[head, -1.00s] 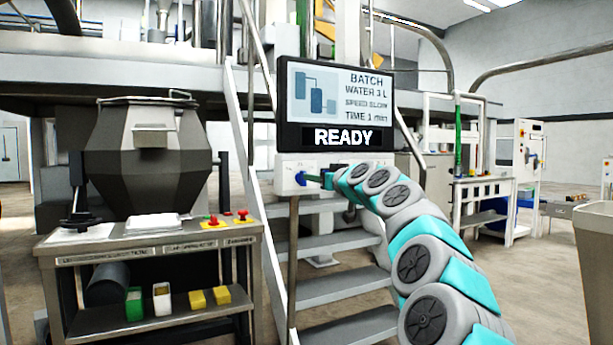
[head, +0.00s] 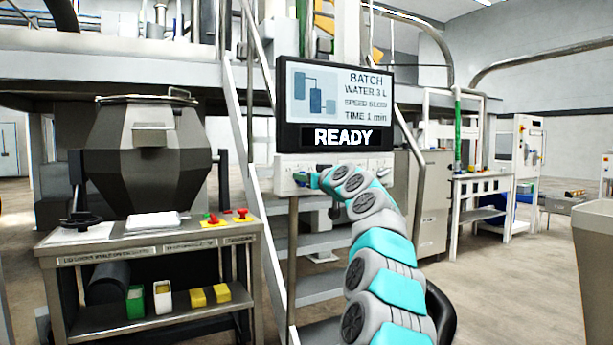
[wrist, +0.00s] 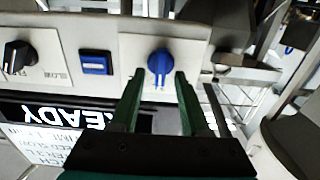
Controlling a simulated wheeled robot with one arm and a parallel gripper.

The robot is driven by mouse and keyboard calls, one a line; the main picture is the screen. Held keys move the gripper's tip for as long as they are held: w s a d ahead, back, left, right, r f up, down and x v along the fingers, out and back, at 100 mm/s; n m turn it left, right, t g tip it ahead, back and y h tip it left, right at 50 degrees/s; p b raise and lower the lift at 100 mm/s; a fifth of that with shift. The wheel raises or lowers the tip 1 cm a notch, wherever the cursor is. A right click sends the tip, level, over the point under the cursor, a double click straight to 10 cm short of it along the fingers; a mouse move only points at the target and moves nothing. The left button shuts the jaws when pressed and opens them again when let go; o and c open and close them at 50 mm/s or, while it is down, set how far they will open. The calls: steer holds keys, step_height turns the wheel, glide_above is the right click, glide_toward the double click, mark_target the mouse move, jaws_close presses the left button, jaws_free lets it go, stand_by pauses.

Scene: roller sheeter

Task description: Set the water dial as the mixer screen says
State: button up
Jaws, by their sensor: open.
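The mixer screen (head: 335,106) reads BATCH, WATER 3 L, a blurred speed line, TIME 1 min and READY. Below it is a white control panel (head: 284,168). In the wrist view, the blue dial (wrist: 160,63) sits on a white plate, its grip bar roughly upright in the picture. Its scale marks are too small to read. My gripper (wrist: 159,76) is open, its two green fingers on either side of the dial's lower part; I cannot tell whether they touch it. In the head view my gripper (head: 308,179) is at the panel's left part and hides the dial.
Beside the dial are a blue square button (wrist: 95,63) and a black speed knob (wrist: 18,56). Metal stairs (head: 318,284) stand behind the panel. A steel table (head: 150,248) with red buttons stands left, before a large grey hopper (head: 150,150).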

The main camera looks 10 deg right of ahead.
jaws_close()
stand_by(0.4)
